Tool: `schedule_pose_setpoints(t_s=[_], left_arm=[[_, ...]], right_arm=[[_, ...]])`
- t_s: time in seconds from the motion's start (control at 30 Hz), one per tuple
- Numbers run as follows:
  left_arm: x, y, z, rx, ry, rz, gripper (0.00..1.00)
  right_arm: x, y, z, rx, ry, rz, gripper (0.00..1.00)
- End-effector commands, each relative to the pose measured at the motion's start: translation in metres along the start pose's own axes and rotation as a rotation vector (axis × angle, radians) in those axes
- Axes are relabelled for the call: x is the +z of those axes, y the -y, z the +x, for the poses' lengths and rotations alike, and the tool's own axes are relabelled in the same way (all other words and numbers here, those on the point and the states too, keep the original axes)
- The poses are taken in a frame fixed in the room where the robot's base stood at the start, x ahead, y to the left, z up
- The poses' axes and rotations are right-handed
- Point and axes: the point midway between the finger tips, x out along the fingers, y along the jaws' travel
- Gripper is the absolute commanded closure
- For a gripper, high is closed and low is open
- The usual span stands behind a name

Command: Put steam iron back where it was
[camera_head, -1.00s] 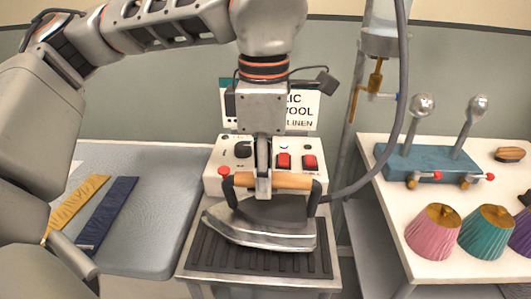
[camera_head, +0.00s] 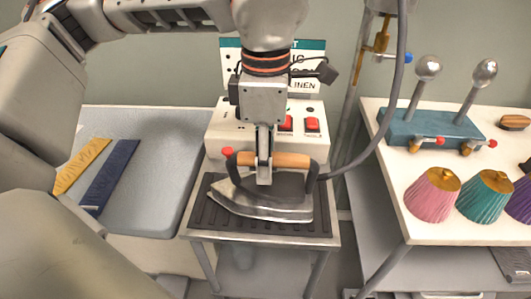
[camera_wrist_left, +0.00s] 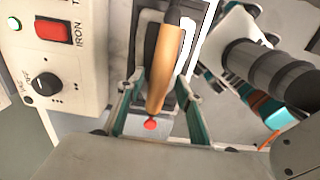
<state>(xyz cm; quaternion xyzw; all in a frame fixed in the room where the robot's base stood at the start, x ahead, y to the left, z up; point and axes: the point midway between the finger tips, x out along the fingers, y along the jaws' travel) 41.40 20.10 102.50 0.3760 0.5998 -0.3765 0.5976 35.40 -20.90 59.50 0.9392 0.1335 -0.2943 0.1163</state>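The steam iron (camera_head: 262,206) has a pale metal body and a wooden handle (camera_head: 290,160). It appears to sit flat on the dark ribbed rest (camera_head: 235,229) in front of the white control box (camera_head: 222,128). My left gripper (camera_head: 264,178) points down at the handle, with one finger in front of it. In the left wrist view the handle (camera_wrist_left: 168,60) lies between the teal-lined fingers of my left gripper (camera_wrist_left: 160,90). Narrow gaps show on both sides, so the gripper looks open around it. My right gripper is out of view.
A grey hose (camera_head: 388,130) curves from the iron's right side upward. An ironing board (camera_head: 155,190) with yellow and navy cloth strips is on the left. A white table (camera_head: 440,226) on the right holds a teal stand (camera_head: 432,128) and pleated shades, including a pink one (camera_head: 433,198).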

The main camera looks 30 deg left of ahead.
Motion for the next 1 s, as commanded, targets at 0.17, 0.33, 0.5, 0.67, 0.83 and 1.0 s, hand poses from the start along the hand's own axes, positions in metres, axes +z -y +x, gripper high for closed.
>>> schedule_pose_setpoints(t_s=[0.17,0.33,0.5,0.67,0.83,1.0], left_arm=[[0.000,0.000,-0.001,0.001,0.001,-0.001,0.65],[0.000,-0.001,0.005,-0.001,0.001,-0.001,0.65],[0.001,-0.001,-0.023,0.008,0.006,-0.003,0.65],[0.003,-0.003,-0.051,0.007,0.004,-0.002,0.65],[0.003,-0.003,-0.070,0.005,0.003,-0.002,0.65],[0.002,-0.003,-0.076,0.002,0.002,-0.002,0.65]], right_arm=[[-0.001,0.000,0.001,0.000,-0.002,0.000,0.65],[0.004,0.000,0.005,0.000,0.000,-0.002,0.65],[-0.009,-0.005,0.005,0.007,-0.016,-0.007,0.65],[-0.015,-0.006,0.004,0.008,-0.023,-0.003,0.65],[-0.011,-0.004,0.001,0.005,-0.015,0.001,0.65],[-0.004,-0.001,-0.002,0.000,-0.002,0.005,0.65]])
